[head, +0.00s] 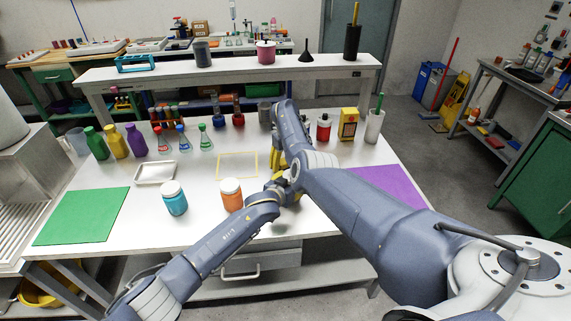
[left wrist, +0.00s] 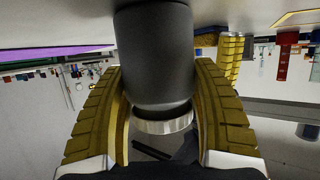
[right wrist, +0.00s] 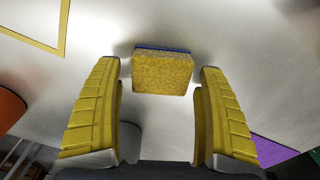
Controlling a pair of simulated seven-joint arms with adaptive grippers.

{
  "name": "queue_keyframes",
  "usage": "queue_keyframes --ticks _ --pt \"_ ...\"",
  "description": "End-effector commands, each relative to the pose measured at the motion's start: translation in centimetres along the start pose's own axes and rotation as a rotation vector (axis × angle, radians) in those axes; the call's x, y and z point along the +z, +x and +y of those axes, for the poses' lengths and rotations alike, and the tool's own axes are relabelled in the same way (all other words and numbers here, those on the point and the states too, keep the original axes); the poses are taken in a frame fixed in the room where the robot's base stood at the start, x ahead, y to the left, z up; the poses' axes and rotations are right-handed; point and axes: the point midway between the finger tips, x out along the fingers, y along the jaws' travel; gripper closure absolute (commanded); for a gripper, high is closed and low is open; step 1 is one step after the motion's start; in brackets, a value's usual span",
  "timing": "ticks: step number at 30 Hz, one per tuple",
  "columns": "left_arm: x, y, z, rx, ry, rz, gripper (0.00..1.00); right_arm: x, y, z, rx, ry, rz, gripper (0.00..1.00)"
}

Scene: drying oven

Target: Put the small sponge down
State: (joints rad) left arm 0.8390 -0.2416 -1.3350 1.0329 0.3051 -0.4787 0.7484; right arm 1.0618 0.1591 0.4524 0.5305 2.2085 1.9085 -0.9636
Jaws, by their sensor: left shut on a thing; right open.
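The small sponge (right wrist: 163,72), yellow with a blue layer against the white table, appears at rest on the tabletop in the right wrist view. My right gripper (right wrist: 160,85) is open, its yellow fingers apart on either side of the sponge with visible gaps. In the head view, my right gripper (head: 276,163) is partly covered by its own arm, and I cannot make out the sponge. My left gripper (left wrist: 158,110) is shut on a dark grey cylinder (left wrist: 155,55) with a silver rim. That cylinder is hidden in the head view.
A yellow square outline (head: 238,153) is left of my right gripper. An orange jar (head: 231,188) and a blue jar (head: 174,202) stand near the front. A purple mat (head: 390,184) lies right, a green mat (head: 88,215) left. Flasks and bottles line the back. My arms are close together.

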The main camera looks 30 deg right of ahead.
Motion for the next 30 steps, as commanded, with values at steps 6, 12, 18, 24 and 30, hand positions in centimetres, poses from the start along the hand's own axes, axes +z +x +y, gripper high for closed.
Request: queue_keyframes --ticks 6,12,18,24,30 --pt "0.0 0.0 0.0 0.0 0.0 0.0 0.69 0.0 -0.3 0.0 0.0 0.0 0.0 0.25" --pt "0.0 0.0 0.0 0.0 0.0 0.0 0.69 0.1 -2.5 0.0 -0.001 0.0 -0.003 0.25" --pt "0.0 0.0 0.0 0.0 0.0 0.0 0.69 0.1 -6.1 0.1 0.0 0.001 -0.004 0.25" --pt "0.0 0.0 0.0 0.0 0.0 0.0 0.69 0.1 -9.3 0.0 0.0 0.0 -0.002 0.25" --pt "0.0 0.0 0.0 0.0 0.0 0.0 0.69 0.0 -11.5 0.0 -0.001 -0.001 -0.001 0.25"
